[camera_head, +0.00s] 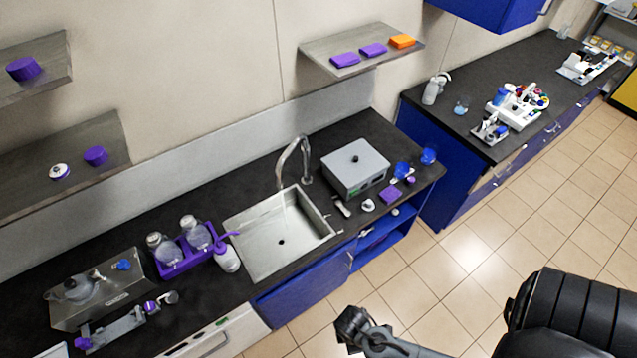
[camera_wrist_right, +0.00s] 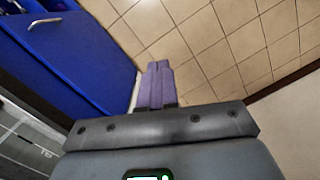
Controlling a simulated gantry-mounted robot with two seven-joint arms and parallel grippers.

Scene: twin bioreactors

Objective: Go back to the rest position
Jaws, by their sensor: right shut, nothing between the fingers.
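My right gripper (camera_wrist_right: 159,66) shows in the right wrist view with its two purple fingers pressed together and nothing between them. It points out over the tiled floor (camera_wrist_right: 210,35), with a blue cabinet (camera_wrist_right: 75,55) to the left. In the head view a grey and black arm part of mine shows at the bottom, in front of the counter and apart from it. I cannot make out fingers on it. My left gripper is not in the head view.
The dark counter (camera_head: 225,188) holds a sink (camera_head: 262,252), a grey lidded box (camera_head: 355,168), a purple bottle rack (camera_head: 178,268) and a metal bath (camera_head: 85,290). A second counter (camera_head: 480,85) stands at the right. The floor (camera_head: 465,245) between is clear. A large black padded object (camera_head: 565,315) is at bottom right.

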